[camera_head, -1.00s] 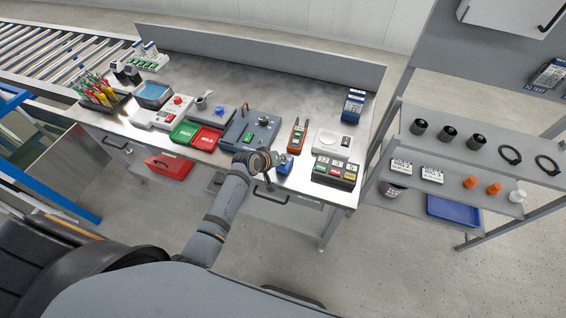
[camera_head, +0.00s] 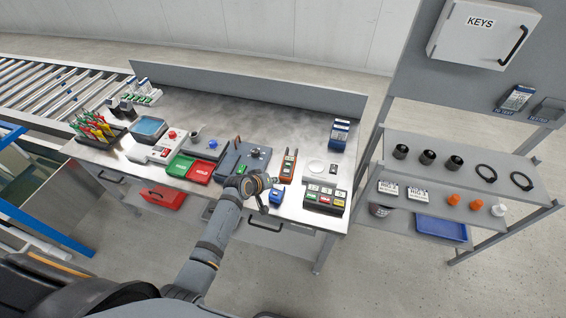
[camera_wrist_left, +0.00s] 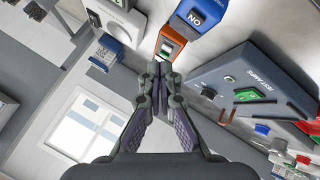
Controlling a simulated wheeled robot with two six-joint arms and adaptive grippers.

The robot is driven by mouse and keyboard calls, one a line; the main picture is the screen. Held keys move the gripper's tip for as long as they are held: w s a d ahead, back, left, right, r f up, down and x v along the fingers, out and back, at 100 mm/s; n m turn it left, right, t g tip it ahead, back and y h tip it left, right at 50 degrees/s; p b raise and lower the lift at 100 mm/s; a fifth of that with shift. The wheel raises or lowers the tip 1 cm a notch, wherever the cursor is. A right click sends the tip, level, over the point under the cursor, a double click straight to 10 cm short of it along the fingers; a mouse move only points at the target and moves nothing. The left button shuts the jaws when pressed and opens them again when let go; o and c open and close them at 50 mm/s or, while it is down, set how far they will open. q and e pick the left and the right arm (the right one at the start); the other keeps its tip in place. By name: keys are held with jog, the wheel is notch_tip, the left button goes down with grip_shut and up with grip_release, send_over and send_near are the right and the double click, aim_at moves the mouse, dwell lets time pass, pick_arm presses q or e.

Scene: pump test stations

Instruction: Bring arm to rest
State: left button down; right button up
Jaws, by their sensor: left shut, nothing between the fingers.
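My left arm reaches from the bottom of the head view toward the front edge of the steel bench (camera_head: 284,118). An orange and dark device (camera_wrist_left: 172,40) lies just beyond the tips in that view. My right gripper is not in view.
The bench holds a grey test unit (camera_head: 240,163), green and red trays (camera_head: 201,171), an orange device (camera_head: 289,165) and a button box (camera_head: 325,198). A shelf rack (camera_head: 465,178) stands at right, under a KEYS cabinet (camera_head: 484,32). Floor between bench and rack is clear.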

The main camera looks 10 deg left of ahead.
pick_arm(q)
jog(key=s+a+r+m+g+y, duration=0.1)
jog(key=s+a+r+m+g, duration=0.15)
jog(key=s, duration=0.65)
jog(key=s+a+r+m+g+y, duration=0.1)
jog(key=s+a+r+m+y, duration=0.15)
jog(key=s, duration=0.55)
jog(key=s+a+r+m+g+y, duration=0.15)
jog(key=s+r, duration=0.25)
jog(key=s, duration=0.5)
jog(key=s+a+f+b, duration=0.1)
jog(key=f+b, duration=0.1)
jog(key=f, duration=1)
jog(key=s+a+f+g+b, duration=0.1)
jog(key=s+f+b, duration=0.1)
jog(key=f, duration=0.9)
jog(key=s+a+f+b, duration=0.1)
jog(key=f+b, duration=0.2)
jog(key=f, duration=0.9)
jog(key=s+a+f+n+g+h+b, duration=0.1)
jog(key=s+f+b, duration=0.2)
jog(key=s+f, duration=1.4)
jog(key=shift+f, duration=0.25)
jog(key=shift+b, duration=0.3)
